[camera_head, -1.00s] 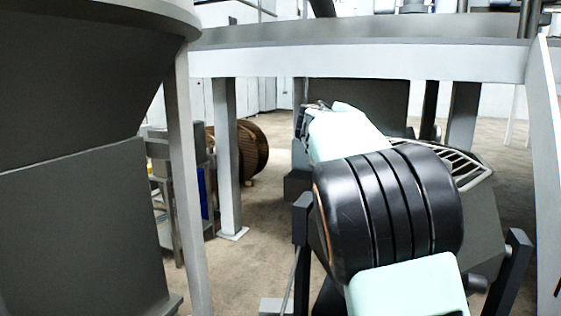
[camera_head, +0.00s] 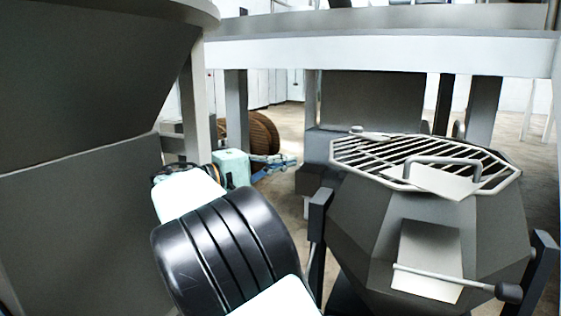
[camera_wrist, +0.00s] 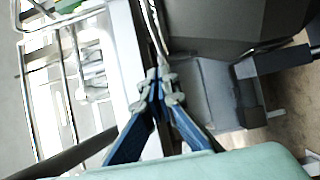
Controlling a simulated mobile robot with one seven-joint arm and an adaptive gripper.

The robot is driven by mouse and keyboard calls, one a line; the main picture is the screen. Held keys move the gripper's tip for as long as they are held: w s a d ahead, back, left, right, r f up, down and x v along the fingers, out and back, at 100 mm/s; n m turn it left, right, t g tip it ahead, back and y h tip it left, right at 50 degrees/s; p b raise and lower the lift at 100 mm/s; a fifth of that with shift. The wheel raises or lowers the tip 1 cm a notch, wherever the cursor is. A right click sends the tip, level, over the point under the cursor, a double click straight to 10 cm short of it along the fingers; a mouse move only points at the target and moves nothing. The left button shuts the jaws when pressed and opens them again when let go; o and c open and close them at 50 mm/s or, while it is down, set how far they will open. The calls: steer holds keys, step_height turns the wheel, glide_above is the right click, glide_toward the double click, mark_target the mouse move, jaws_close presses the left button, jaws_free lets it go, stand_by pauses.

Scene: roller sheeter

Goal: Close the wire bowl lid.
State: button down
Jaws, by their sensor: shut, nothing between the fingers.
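The wire bowl lid (camera_head: 348,153) is an octagonal metal grate with a raised handle (camera_head: 440,160) and a flat plate at its near side. It lies nearly level across the top of the dark faceted bowl (camera_head: 372,225); I cannot tell whether its rim is fully seated. My gripper (camera_head: 290,162) has blue fingers and is left of the lid, apart from it. In the wrist view my gripper (camera_wrist: 158,78) has its fingertips together and holds nothing.
A white-grey beam (camera_head: 380,58) crosses behind and above the bowl. A large dark hopper (camera_head: 80,150) stands at left. Dark uprights (camera_head: 545,270) flank the bowl, and a lever with a black knob (camera_head: 508,292) sticks out in front. A brown reel (camera_head: 262,133) stands behind.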

steer(key=w+d+p, duration=0.1)
steer(key=w+d, duration=0.1)
steer(key=d, duration=0.6)
steer(key=shift+w+d, duration=0.15)
steer(key=shift+w, duration=0.25)
steer(key=shift+s+d+f, duration=0.1)
steer(key=shift+d, duration=0.05)
